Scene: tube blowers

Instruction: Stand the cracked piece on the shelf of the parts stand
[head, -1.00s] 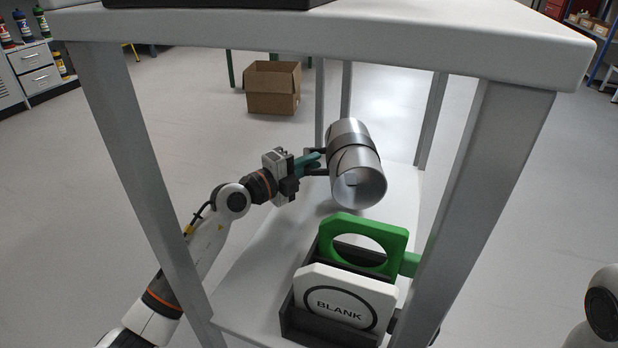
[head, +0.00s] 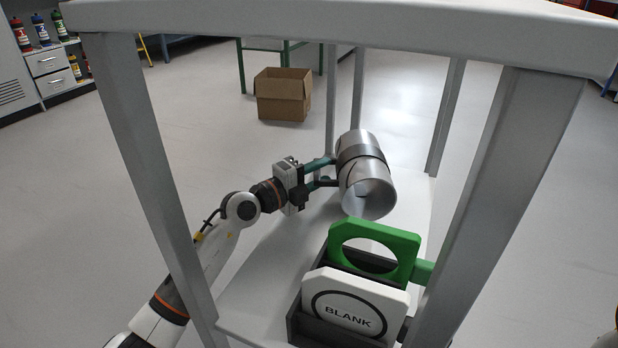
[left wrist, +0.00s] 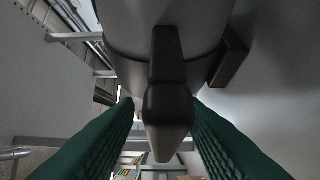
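The cracked piece (head: 366,172) is a silver metal tube with a darker band around its middle. It lies on its side on the shelf (head: 265,262) of the parts stand, one open end towards me. Whether its underside touches the shelf is hidden. My left gripper (head: 325,172) is at its left side. In the left wrist view, the green fingers (left wrist: 160,132) are spread on either side of the tube's black handle (left wrist: 168,95), with gaps showing. A black foot-like block (left wrist: 230,62) juts from the tube. My right gripper is not in view.
A dark rack on the shelf's near part holds a white BLANK plate (head: 352,308) and a green ring plate (head: 375,250). Grey stand legs (head: 150,150) and the top board (head: 340,22) frame the shelf. A cardboard box (head: 283,95) sits on the floor behind.

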